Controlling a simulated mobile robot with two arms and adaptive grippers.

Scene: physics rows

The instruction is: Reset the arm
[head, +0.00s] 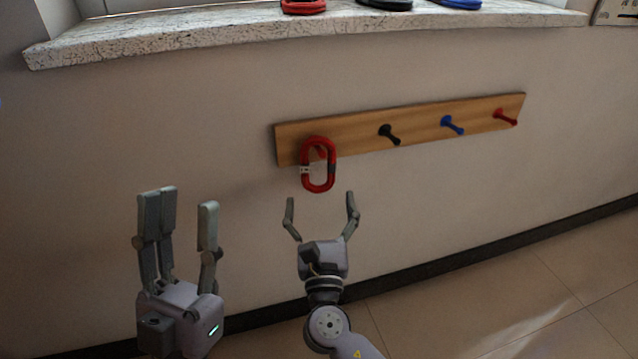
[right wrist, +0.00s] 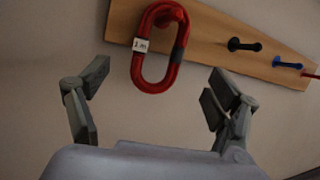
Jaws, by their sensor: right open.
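My right gripper (head: 320,212) is open and empty, just below a red ring (head: 318,181) and apart from it in the picture. The ring is an elongated loop with a white tag, hanging on the leftmost peg of a wooden rack (head: 358,132). In the right wrist view the ring (right wrist: 150,78) shows ahead, between and beyond the open fingers (right wrist: 155,95). My left gripper (head: 182,212) is at the lower left, fingers pointing up, spread apart with nothing between them.
The rack also has a black peg (head: 389,134), a blue peg (head: 452,125) and a red peg (head: 505,117), all bare. A stone sill (head: 200,32) above holds a red (head: 303,6), a black (head: 386,4) and a blue (head: 459,3) item, cut off by the frame. Floor (head: 520,290) is clear at the right.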

